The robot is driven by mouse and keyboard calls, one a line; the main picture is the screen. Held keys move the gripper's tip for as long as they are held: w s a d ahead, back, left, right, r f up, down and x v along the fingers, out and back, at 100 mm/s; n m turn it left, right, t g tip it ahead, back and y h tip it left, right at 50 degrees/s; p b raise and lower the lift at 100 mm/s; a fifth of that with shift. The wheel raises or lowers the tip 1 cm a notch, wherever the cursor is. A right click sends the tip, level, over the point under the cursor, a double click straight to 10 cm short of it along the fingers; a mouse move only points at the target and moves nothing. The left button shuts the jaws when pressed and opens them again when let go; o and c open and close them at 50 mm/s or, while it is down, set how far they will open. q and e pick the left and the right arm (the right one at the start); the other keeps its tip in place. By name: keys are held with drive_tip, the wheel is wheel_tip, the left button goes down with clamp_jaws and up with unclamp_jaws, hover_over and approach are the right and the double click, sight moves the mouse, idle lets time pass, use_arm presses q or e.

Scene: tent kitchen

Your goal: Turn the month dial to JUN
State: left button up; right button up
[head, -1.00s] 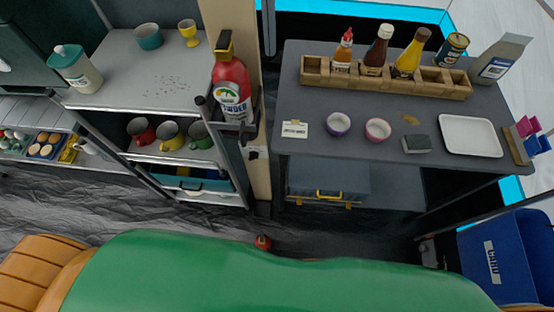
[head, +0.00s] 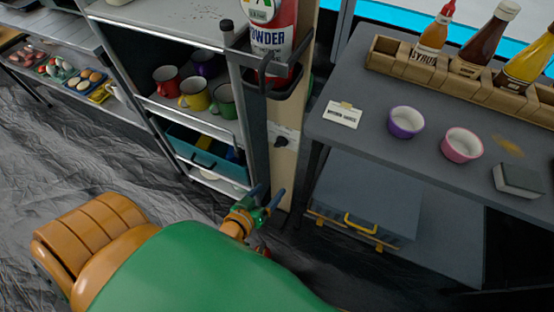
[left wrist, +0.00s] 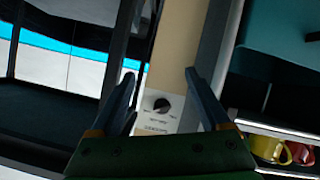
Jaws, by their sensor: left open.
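The month dial is a dark round knob (head: 281,141) on the cream post between the shelf unit and the grey table. In the left wrist view the black knob (left wrist: 162,104) sits on a pale plate with small lettering around it, too small to read, so its setting cannot be told. My left gripper (head: 267,195) is open and empty, below the knob in the head view. In the left wrist view its two fingers (left wrist: 160,77) stand apart on either side of the knob's image, with no visible contact. My right gripper is not in view.
A rack holding a red powder bottle (head: 270,35) is fixed above the knob. The shelf unit with mugs (head: 195,94) stands left. The grey table (head: 365,150) with bowls and a sauce caddy stands right, a grey case (head: 367,195) below it.

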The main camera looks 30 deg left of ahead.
sight(278, 146)
use_arm(q)
drive_tip(key=w+a+r+n+t+b, duration=0.1)
drive_tip(key=w+r+b, duration=0.1)
drive_tip(key=w, duration=0.1)
drive_tip(key=w+a+r+n+t+y+b, duration=0.1)
drive_tip(key=w+r+t+b, duration=0.1)
drive_tip(key=w+b, duration=0.1)
drive_tip(key=w+a+r+t+b, duration=0.1)
drive_tip(key=w+r+t+b, duration=0.1)
drive_tip(key=w, duration=0.2)
drive_tip(key=shift+w+n+b, duration=0.3)
drive_tip(key=shift+n, duration=0.1)
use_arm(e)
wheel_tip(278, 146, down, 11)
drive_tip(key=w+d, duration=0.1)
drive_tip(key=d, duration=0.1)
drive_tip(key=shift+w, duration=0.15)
use_arm(q)
drive_tip(key=shift+c, duration=0.2)
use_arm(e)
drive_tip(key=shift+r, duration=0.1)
